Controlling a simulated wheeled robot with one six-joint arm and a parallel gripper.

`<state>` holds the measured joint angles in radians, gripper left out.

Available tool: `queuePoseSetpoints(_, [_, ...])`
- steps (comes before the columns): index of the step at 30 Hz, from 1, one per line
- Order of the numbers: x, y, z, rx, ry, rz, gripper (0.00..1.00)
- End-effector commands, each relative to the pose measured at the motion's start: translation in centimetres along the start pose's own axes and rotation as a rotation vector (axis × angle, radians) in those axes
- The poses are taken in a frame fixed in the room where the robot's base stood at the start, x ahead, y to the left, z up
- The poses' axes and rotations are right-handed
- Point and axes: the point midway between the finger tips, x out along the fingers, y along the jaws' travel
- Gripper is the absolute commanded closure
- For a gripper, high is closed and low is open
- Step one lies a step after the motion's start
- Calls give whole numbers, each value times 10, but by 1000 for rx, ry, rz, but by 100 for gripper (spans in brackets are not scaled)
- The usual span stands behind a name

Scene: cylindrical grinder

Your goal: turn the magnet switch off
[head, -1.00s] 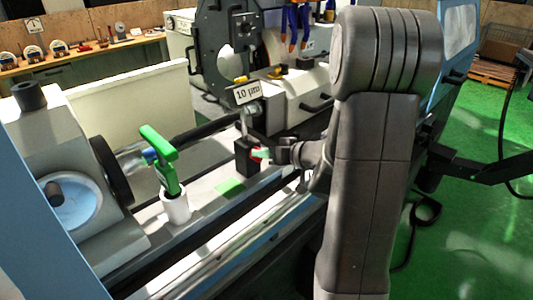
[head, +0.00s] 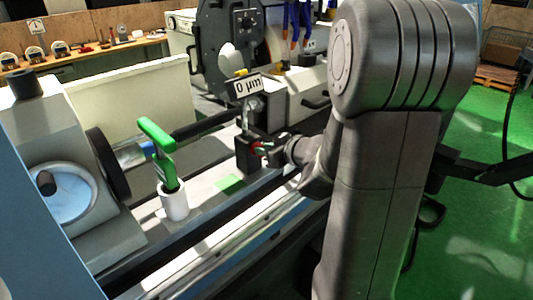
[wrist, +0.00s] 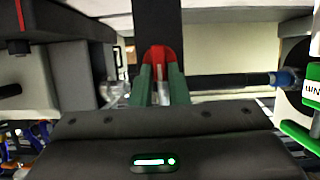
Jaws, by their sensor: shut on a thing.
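The black magnet base (head: 246,158) stands upright on the machine bed, with a thin post rising from it to a display reading "0 µm" (head: 244,86). Its red switch (wrist: 158,57) shows in the wrist view between the two green fingers of my gripper (wrist: 161,78). The fingers are shut on the red switch. In the head view my gripper (head: 268,153) reaches the base from the right, and only specks of red and green show there. The switch's exact angle is hard to tell.
A green-handled gauge (head: 160,155) stands in a white cup (head: 173,202) to the left. A green pad (head: 229,184) lies on the bed between. The grinding wheel housing (head: 222,50) is behind the base, and the workhead (head: 50,140) is at far left.

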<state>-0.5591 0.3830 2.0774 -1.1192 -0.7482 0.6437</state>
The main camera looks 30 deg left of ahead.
Motion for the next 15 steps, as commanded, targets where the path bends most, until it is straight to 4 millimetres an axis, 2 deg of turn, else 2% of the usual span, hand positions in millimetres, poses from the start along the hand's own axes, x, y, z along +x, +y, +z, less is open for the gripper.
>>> queuePoseSetpoints(7, [0,1,-1,-1,0,2,100])
queuePoseSetpoints(8, [0,1,-1,-1,0,2,84])
queuePoseSetpoints(11, [0,0,-1,-1,0,1,64])
queuePoseSetpoints(15, [0,0,-1,-1,0,1,64])
